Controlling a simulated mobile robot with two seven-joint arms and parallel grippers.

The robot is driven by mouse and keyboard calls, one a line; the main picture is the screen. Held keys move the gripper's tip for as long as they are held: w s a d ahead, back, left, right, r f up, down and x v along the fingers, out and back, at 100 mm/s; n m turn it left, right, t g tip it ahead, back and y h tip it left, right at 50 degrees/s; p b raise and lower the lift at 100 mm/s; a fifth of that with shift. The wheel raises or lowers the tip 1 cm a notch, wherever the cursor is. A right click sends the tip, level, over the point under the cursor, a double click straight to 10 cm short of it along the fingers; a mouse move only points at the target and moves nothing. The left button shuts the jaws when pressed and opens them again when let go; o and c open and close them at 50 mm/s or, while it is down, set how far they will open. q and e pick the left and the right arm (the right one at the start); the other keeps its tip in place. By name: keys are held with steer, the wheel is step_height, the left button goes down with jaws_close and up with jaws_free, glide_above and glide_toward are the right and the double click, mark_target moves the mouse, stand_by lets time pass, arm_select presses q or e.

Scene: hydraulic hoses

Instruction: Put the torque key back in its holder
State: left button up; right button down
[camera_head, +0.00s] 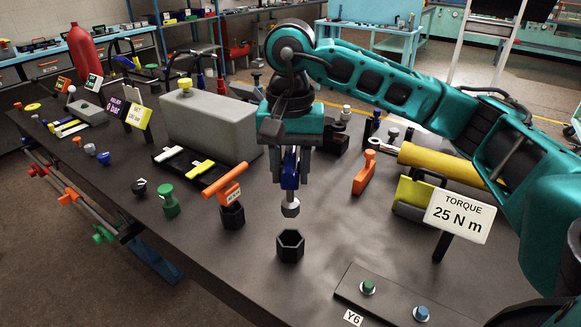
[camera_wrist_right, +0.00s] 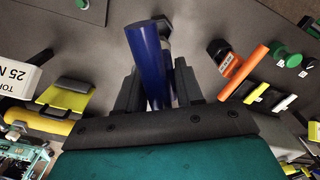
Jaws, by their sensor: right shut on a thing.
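My right gripper (camera_head: 289,160) is shut on a blue torque key, which shows between its fingers. The key's blue handle (camera_wrist_right: 147,62) fills the space between the fingers in the wrist view. The key hangs upright with its grey hexagonal end (camera_head: 290,207) pointing down. An open black hexagonal holder (camera_head: 290,246) stands on the table below that end, with a visible gap between them. The holder looks empty. An orange T-handled key (camera_head: 226,182) stands in another black holder (camera_head: 232,216) to the left. My left gripper is not in view.
A sign (camera_head: 458,216) reads "TORQUE 25 N m". A plate (camera_head: 388,300) with green and blue knobs lies at the front right. A green fitting (camera_head: 169,200), a grey box (camera_head: 207,125) and an orange tool (camera_head: 364,173) stand nearby.

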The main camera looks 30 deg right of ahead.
mark_target(291, 200)
steer(key=shift+f+b, duration=2.3)
steer(key=shift+f, duration=0.55)
steer(key=shift+b, duration=0.3)
steer(key=shift+f+b, duration=0.45)
steer(key=shift+b, duration=0.1)
steer(key=shift+f+b, duration=2.4)
steer(key=shift+f, duration=0.25)
steer(key=c, duration=0.6)
jaws_free()
steer(key=shift+c, duration=0.2)
